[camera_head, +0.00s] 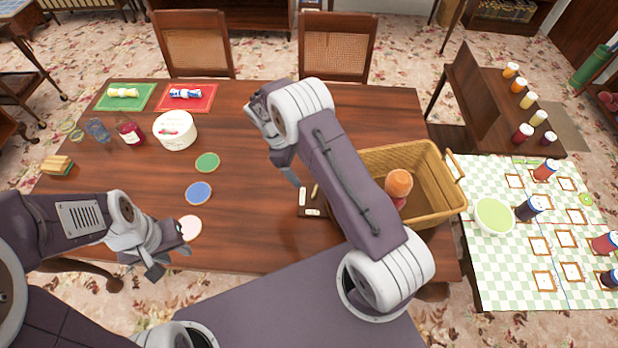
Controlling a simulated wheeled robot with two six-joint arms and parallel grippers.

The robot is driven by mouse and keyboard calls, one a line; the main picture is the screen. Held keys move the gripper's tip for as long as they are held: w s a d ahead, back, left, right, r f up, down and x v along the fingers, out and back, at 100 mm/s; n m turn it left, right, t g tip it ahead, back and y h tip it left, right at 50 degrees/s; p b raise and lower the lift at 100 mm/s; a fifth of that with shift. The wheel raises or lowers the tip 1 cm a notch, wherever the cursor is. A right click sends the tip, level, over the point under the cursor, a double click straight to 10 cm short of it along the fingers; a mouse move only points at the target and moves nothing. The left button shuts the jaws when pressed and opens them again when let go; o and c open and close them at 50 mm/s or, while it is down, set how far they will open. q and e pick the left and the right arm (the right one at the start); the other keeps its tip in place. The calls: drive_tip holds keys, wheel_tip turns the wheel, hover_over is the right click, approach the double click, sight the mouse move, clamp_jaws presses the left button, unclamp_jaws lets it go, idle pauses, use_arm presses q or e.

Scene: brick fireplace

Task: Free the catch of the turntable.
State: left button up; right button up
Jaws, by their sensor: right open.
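No turntable or catch can be clearly made out. A small dark panel (305,212) with pale, switch-like pieces lies on the wooden table, partly hidden behind my right forearm; I cannot tell whether it belongs to the turntable. My right gripper (285,165) is open and above the table, left of and beyond the panel; its arm blocks the view of the table behind it.
A wicker basket (440,165) with an orange-topped item (398,184) stands right of my right arm. Green (207,162) and blue (198,193) discs, a white tub (175,131) and bottles occupy the table's left. A checkered table (480,270) holds a bowl (494,216) and jars.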

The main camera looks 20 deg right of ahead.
sight(315, 190)
drive_tip(key=x, duration=0.3)
drive_tip(key=p+x, duration=0.1)
drive_tip(key=x, duration=0.4)
drive_tip(key=shift+s+d+f+p, duration=0.1)
drive_tip(key=shift+s+d+p, duration=0.2)
drive_tip(key=shift+s+p, duration=0.15)
drive_tip(key=shift+s+d+f, duration=0.2)
drive_tip(key=shift+f, duration=0.05)
drive_tip(key=shift+c, duration=0.6)
drive_tip(key=shift+w+a, duration=0.1)
drive_tip(key=c, duration=1.3)
use_arm(q)
drive_tip(key=r, duration=0.1)
drive_tip(key=s+d+r, duration=0.1)
drive_tip(key=shift+r, duration=0.3)
use_arm(e)
drive_tip(key=shift+o, duration=0.3)
drive_tip(key=n, duration=0.2)
drive_tip(key=shift+n+t+h, duration=0.3)
drive_tip(key=shift+t, duration=0.1)
